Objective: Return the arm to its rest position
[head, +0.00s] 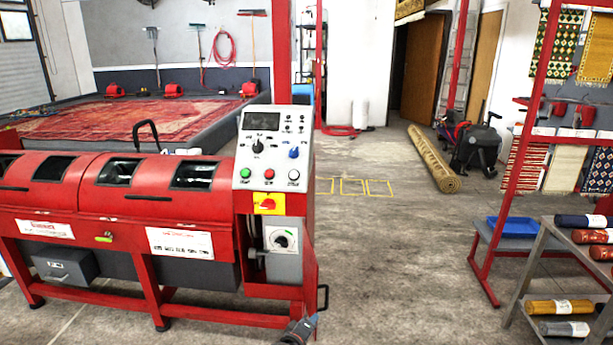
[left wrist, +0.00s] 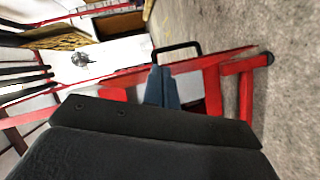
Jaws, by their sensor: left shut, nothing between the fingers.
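My left gripper (head: 308,324) shows at the bottom edge of the head view, low in front of the right end of the red machine (head: 150,215). In the left wrist view its two blue-grey fingers (left wrist: 162,82) lie together, shut, with nothing visible between them. Behind the fingers in that view are the machine's red frame legs (left wrist: 212,92) and a black handle. Most of my left arm is out of the head view. My right gripper is in neither view.
The machine's control panel (head: 272,148) stands above the gripper. A shelf rack (head: 536,275) with rolled rugs and a blue tray (head: 513,227) are at the right. A rolled rug (head: 432,160) lies further back. The concrete floor (head: 400,260) between is clear.

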